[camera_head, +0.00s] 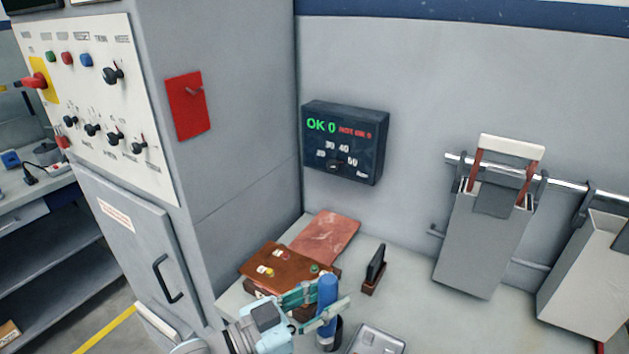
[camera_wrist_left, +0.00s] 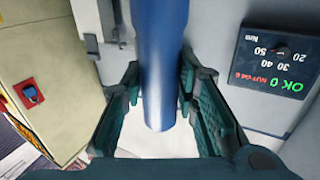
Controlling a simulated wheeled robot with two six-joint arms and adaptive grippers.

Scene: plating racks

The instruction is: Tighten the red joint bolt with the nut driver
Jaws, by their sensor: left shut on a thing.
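The nut driver's blue handle (camera_head: 327,293) stands roughly upright at the bottom middle of the head view. My left gripper (camera_head: 322,305) is shut on it. In the left wrist view the blue handle (camera_wrist_left: 157,70) runs between the fingers of that gripper (camera_wrist_left: 158,95). A dark round holder (camera_head: 331,335) shows just below the handle; I cannot tell whether the driver's lower end is inside it. A brown block (camera_head: 290,262) with small coloured bolts and white labels lies left of the driver. The bolts are tiny, and my arm partly covers the block's front. My right gripper is out of view.
A dark display box (camera_head: 345,142) reading "OK 0" hangs on the wall. A reddish plate (camera_head: 326,236) and a small black upright piece on a brown base (camera_head: 372,282) lie behind. A grey tray (camera_head: 376,341) is at right. A tall grey cabinet (camera_head: 240,110) bounds the left.

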